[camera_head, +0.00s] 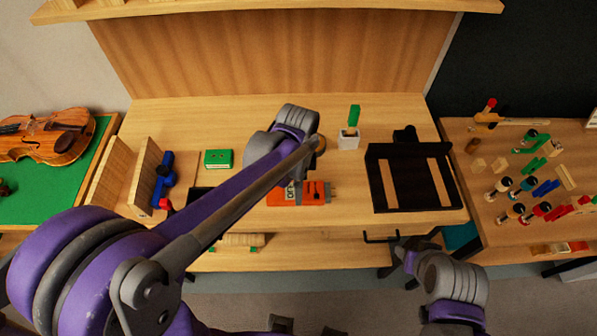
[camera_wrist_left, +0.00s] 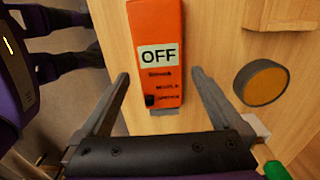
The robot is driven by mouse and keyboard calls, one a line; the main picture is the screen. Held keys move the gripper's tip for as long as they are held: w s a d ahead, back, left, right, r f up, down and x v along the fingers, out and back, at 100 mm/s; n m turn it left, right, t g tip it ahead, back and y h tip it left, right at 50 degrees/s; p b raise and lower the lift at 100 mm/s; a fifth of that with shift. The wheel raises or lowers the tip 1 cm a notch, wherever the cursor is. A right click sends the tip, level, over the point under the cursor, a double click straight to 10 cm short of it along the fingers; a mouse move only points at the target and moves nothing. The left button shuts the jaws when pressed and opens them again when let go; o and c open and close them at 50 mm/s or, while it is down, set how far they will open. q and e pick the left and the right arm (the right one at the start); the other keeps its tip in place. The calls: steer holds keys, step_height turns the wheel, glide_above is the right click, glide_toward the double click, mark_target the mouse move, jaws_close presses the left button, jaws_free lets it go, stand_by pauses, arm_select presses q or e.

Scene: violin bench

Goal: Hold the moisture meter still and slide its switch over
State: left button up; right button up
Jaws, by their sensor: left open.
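The orange moisture meter (camera_head: 285,198) lies on the bench, partly behind my left arm in the head view. In the left wrist view, the meter (camera_wrist_left: 157,25) has a pale label reading OFF, smaller print and a small black nub (camera_wrist_left: 150,100), apparently the switch. My left gripper (camera_wrist_left: 160,75) is open, one finger on each side of the meter, with visible gaps on both sides. Its fingers are hidden in the head view. My right gripper (camera_head: 381,235) is at the bench's front edge, right of the meter, apparently open and empty.
A black tray-like stand (camera_head: 412,205) is right of the meter. A white pot (camera_head: 349,141) with a green-topped tool is behind. A round brown-topped tin (camera_wrist_left: 262,82) sits close to the left gripper. A green box (camera_head: 218,159) and a blue clamp (camera_head: 162,180) are left.

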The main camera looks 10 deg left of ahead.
arm_select(q)
steer(key=shift+f, duration=1.95)
steer(key=c, duration=1.4)
